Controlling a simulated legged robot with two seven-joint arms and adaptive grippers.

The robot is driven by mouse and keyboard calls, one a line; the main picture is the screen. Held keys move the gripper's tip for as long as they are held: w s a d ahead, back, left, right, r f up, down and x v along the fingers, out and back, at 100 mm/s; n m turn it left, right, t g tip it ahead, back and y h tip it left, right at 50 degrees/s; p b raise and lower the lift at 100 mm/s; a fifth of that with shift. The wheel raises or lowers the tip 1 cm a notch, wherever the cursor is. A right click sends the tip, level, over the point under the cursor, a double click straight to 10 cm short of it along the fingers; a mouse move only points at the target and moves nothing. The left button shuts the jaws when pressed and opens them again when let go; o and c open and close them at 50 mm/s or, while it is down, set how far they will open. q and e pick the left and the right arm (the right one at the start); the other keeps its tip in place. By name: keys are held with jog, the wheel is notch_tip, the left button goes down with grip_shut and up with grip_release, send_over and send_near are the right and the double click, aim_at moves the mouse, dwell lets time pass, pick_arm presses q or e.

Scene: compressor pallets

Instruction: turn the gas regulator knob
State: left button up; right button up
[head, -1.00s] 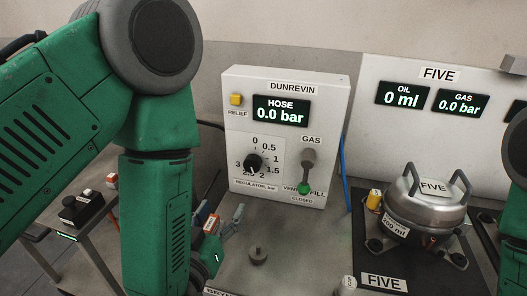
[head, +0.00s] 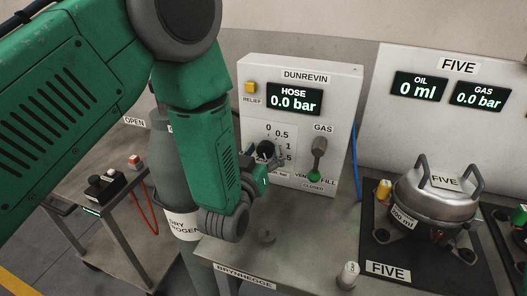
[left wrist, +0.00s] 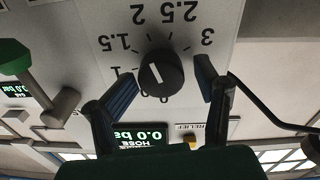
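The black gas regulator knob (head: 265,149) is on the front of the white DUNREVIN box (head: 345,84), with a numbered dial around it. My left gripper (head: 266,160) is at the dial, partly hidden by my arm in the head view. In the left wrist view its two fingers (left wrist: 166,84) stand apart on either side of the knob, with gaps, not touching it. The HOSE display (head: 294,98) reads 0.0 bar. My right gripper is not in view.
A GAS lever (head: 318,158) with a green tip sits right of the dial, and a yellow RELIEF button (head: 250,87) above left. A metal FIVE compressor (head: 436,196) stands on a dark pallet at right. A grey cylinder (head: 172,170) stands left of the bench.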

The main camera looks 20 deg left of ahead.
pick_arm(q)
jog(key=shift+w+d+f, duration=0.2)
jog(key=shift+w+d, duration=0.15)
jog(key=shift+d, duration=0.2)
jog(key=shift+a, duration=0.1)
jog(key=shift+s+a, duration=0.25)
jog(key=shift+a, duration=0.4)
jog(key=c, duration=1.1)
jog(key=shift+a, duration=0.15)
jog(key=shift+c, duration=0.2)
jog(key=shift+d, duration=0.4)
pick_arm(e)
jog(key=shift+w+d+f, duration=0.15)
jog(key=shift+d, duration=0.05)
pick_arm(q)
jog(key=shift+a+f, duration=0.1)
jog(key=shift+a, duration=0.1)
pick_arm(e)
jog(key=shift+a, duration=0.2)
